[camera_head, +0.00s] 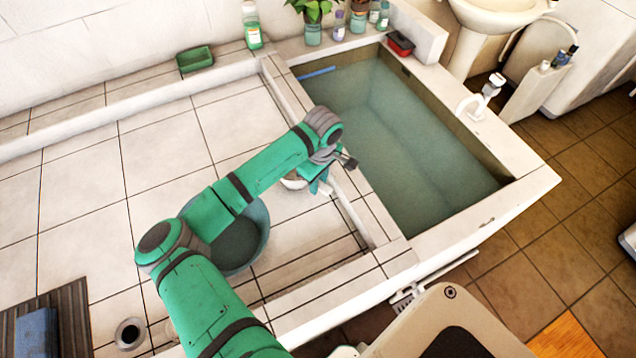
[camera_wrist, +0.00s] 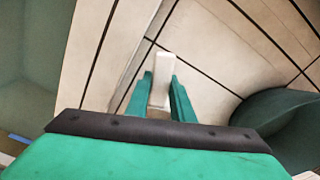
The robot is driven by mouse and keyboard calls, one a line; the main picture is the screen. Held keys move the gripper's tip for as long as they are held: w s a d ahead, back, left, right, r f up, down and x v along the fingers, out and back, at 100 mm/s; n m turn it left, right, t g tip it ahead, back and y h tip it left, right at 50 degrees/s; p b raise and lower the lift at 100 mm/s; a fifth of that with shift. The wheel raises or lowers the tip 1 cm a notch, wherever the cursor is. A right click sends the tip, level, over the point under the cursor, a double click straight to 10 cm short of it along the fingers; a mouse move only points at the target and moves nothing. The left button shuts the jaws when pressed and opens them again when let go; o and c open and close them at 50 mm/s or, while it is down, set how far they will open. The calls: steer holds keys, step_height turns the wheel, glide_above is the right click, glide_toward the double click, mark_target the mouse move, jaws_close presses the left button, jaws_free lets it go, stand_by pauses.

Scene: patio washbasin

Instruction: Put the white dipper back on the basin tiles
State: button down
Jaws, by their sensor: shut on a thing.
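The white dipper (camera_head: 293,182) shows only in part in the head view, mostly hidden by my arm and gripper. In the wrist view its pale handle (camera_wrist: 162,72) stands between the two green fingers of my gripper (camera_wrist: 160,95), which is shut on it. In the head view my gripper (camera_head: 320,186) is over the tiled edge just left of the water-filled basin (camera_head: 484,152). White basin tiles (camera_head: 160,155) spread to the left. I cannot tell whether the dipper touches the tiles.
A dark green bowl (camera_head: 262,225) stands on the tiles beside my arm; it also shows in the wrist view (camera_wrist: 285,118). A green dish (camera_head: 195,60), bottles (camera_head: 251,28) and a red box (camera_head: 400,43) line the back.

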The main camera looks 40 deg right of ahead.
steer(key=shift+f, duration=0.25)
steer(key=shift+f, duration=0.1)
steer(key=c, duration=1.5)
jaws_free()
steer(key=shift+c, duration=0.2)
step_height(320, 180, up, 12)
steer(key=shift+s, duration=0.35)
